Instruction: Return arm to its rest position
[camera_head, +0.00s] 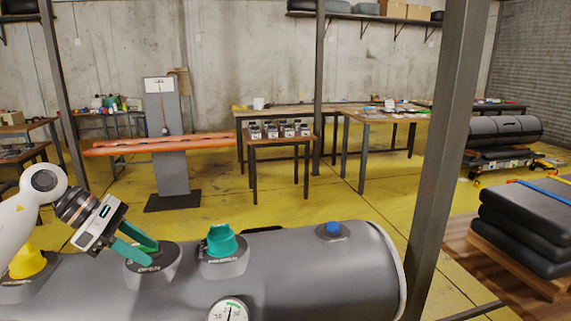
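My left arm comes in from the left, and my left gripper (146,255) points down and to the right at a valve seat (152,268) on a large grey inflatable tube (300,270). Its two green fingers look spread apart, with no clear object between them. Whether they touch the valve is hard to tell, as the fingers hide its top. A yellow valve cap (27,262) lies left of the gripper, a green valve cap (221,240) right of it, and a blue cap (333,229) near the tube's right end. My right gripper is out of view.
A pressure gauge (229,310) sits on the tube's front. A dark metal post (445,150) rises right of the tube. Stacked black boats (530,225) lie at the right. A small table (280,141) and a grey stand (168,140) are behind, with open yellow floor (290,205) between.

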